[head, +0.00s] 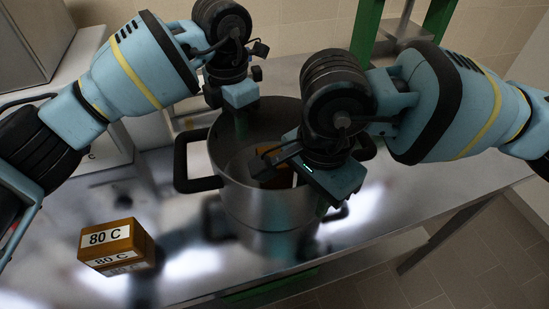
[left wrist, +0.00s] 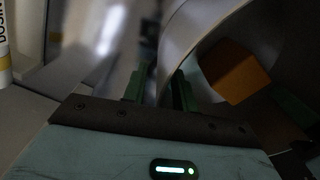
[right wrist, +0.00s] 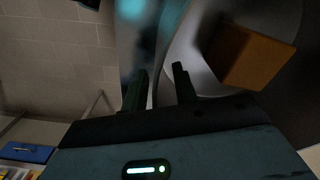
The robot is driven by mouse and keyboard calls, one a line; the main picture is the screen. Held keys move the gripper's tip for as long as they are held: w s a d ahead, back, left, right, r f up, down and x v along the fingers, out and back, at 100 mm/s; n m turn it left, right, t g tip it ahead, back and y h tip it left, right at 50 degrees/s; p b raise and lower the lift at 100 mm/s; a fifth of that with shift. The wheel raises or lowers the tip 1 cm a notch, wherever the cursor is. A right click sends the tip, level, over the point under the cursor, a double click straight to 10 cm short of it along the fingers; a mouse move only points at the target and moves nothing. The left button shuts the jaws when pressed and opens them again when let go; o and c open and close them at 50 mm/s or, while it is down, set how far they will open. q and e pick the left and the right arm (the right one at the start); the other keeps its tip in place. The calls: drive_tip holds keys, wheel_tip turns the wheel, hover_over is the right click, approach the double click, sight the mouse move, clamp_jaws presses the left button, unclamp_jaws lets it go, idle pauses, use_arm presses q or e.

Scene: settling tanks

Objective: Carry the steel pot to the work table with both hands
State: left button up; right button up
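The steel pot (head: 265,200) stands upright on a shiny steel table (head: 400,207), with black side handles (head: 190,160). An orange block (head: 275,165) is inside it, partly hidden by my right gripper. My left gripper (head: 240,115) points down at the pot's far rim. In the left wrist view its fingers (left wrist: 162,92) are apart, with the pot wall between them and a visible gap. My right gripper (head: 292,158) is at the near right rim. In the right wrist view its fingers (right wrist: 160,88) are also apart, straddling the wall. Neither gripper is on a handle.
An orange box marked 80 C (head: 117,247) sits on the table at the front left. Pale equipment (head: 95,140) stands at the left, and a green frame (head: 367,25) behind. The table's right part is clear. A blue item (right wrist: 25,152) shows in the right wrist view.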

use_arm(q)
drive_tip(key=shift+f, duration=0.2)
use_arm(e)
drive_tip(key=shift+f, duration=0.25)
use_arm(q)
clamp_jaws()
use_arm(e)
clamp_jaws()
use_arm(q)
drive_tip(key=shift+r, duration=0.1)
use_arm(e)
drive_tip(key=shift+r, duration=0.1)
idle(0.7)
